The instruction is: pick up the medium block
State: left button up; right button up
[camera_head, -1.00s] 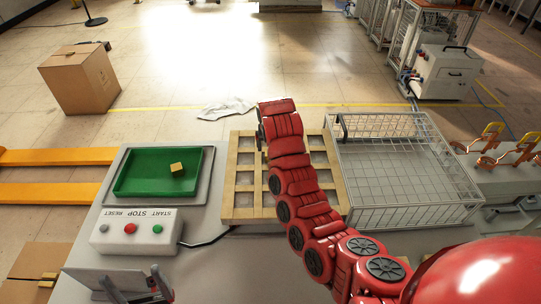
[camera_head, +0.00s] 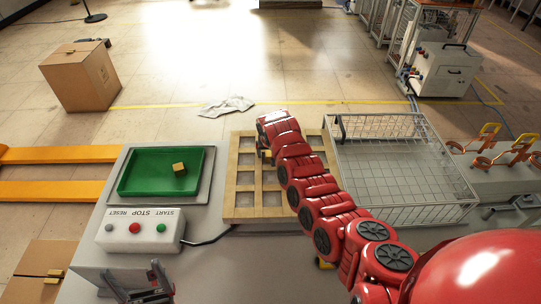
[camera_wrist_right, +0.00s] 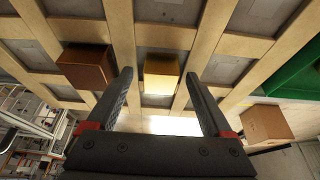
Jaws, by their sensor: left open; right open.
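In the right wrist view, a yellow brass-coloured block (camera_wrist_right: 161,75) sits at the wooden grid (camera_wrist_right: 121,30), between the spread fingers of my right gripper (camera_wrist_right: 159,75) as seen from the wrist. A brown block (camera_wrist_right: 87,66) sits to its left. I cannot tell which is the medium block. In the head view my right arm covers part of the wooden grid (camera_head: 243,196) and hides the right gripper. My left gripper (camera_head: 131,268) is open and empty at the bottom left.
A button box (camera_head: 140,230) stands in front of the green tray. A wire basket (camera_head: 385,165) stands right of the grid. A cardboard box (camera_head: 80,78) is on the floor at the back left.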

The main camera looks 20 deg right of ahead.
grip_shut()
dwell(0.4)
jog(key=shift+w, duration=0.1)
